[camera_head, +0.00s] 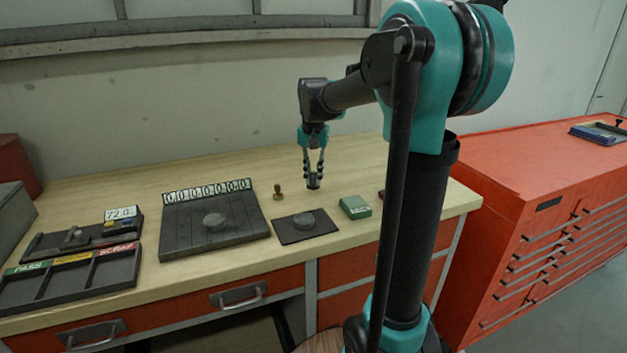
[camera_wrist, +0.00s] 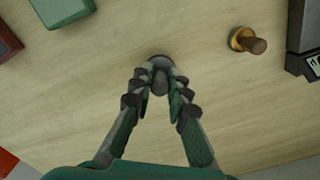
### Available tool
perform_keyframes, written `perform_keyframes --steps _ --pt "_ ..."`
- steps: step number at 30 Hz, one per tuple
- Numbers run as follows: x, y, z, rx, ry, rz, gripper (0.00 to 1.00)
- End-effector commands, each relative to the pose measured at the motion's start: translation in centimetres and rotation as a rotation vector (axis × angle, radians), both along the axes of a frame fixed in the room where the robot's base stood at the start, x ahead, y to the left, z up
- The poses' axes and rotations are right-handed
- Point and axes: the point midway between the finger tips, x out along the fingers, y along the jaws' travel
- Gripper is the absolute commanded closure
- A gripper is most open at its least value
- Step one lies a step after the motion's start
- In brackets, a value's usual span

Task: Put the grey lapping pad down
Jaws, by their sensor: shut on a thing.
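My gripper (camera_head: 313,177) is over the wooden bench, between a small brass-coloured piece and a green box. It is shut on the grey lapping pad (camera_head: 313,185), a small dark grey round piece with a knob. In the wrist view my gripper (camera_wrist: 160,88) has its fingertips on both sides of the knob, and the lapping pad (camera_wrist: 160,63) shows its round edge beyond them. The pad is at or close above the bench top (camera_wrist: 230,110); I cannot tell whether it touches.
A brass piece with a brown knob (camera_head: 278,193) stands to the left. A black mat (camera_head: 287,234) with a grey disc (camera_head: 304,221) lies in front. A green box (camera_head: 355,207) is to the right. A dark grooved plate (camera_head: 180,232) and sorting tray (camera_head: 70,282) are farther left.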

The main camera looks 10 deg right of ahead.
Motion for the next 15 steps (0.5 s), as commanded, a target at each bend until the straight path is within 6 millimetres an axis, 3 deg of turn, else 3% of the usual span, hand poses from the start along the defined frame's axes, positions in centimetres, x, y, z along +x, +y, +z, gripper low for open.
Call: perform_keyframes --steps 3,14,15 --pt "-0.04 0.0 -1.34 0.0 0.0 0.0 1.0" --pt "-0.03 0.0 -1.69 0.0 0.0 0.0 1.0" --pt "-0.04 -0.01 -1.65 0.0 0.0 0.0 0.79"
